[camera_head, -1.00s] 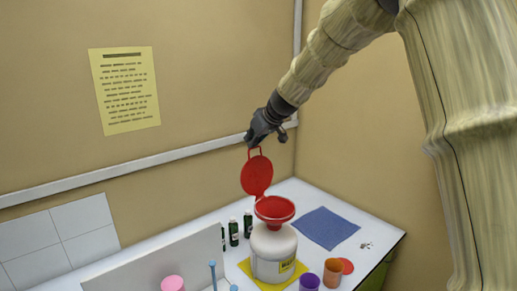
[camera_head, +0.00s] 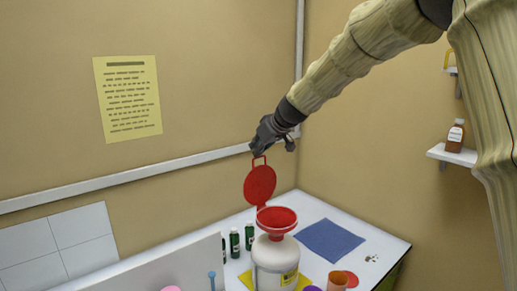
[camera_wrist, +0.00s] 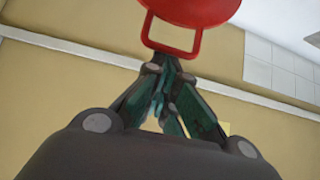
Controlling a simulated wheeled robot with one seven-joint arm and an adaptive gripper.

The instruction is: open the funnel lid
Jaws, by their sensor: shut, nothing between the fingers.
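The red funnel (camera_head: 276,221) sits on top of a white bottle (camera_head: 270,262) on the table. Its round red lid (camera_head: 260,184) stands up on the far side of the funnel, so the funnel mouth is uncovered. The lid's loop handle (camera_head: 258,160) points up. My gripper (camera_head: 256,151) is at the top of this handle. In the wrist view, the fingertips (camera_wrist: 166,62) are together just below the handle's bar (camera_wrist: 172,50), with nothing visible between them. I cannot tell whether they touch the bar. Part of the lid (camera_wrist: 195,10) is cut off by the top edge there.
Dark green bottles (camera_head: 235,243) stand left of the white bottle. A blue mat (camera_head: 329,240) and an orange cup (camera_head: 337,281) lie to the right. A pale panel (camera_head: 180,268) stands at front left. A wall shelf (camera_head: 452,155) holds a brown bottle (camera_head: 455,136).

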